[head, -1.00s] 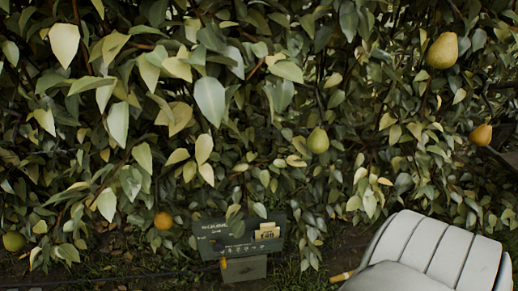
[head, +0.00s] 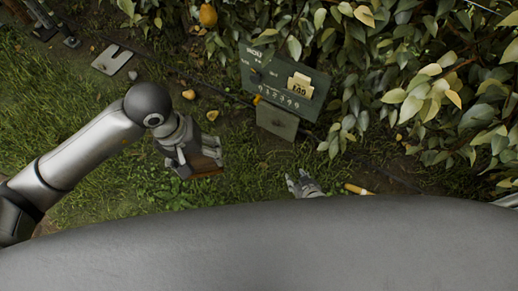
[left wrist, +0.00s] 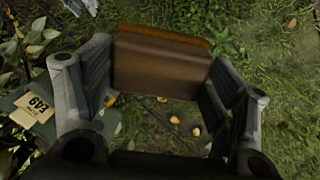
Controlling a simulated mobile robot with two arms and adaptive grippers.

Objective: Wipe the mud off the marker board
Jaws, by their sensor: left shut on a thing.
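The marker board (head: 314,99) is dark green with white lettering and a yellow label, and stands tilted at the hedge's foot in the head view. A dark spot near its left edge may be mud; I cannot tell. My left gripper (head: 204,158) is left of and below the board, apart from it. It is shut on a brown block (head: 207,172), which also shows between the fingers in the left wrist view (left wrist: 160,66). There the board (left wrist: 18,103) is at the left, partly hidden by a finger. My right gripper (head: 304,184) is below the board, partly hidden by my body.
A grey plate (head: 275,121) stands at the board's lower edge. Leafy branches (head: 430,95) crowd its right side. Fallen pears (head: 189,94) lie on the grass to its left, and one pear (head: 208,15) shows above. An orange-and-white stick (head: 358,189) lies at right.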

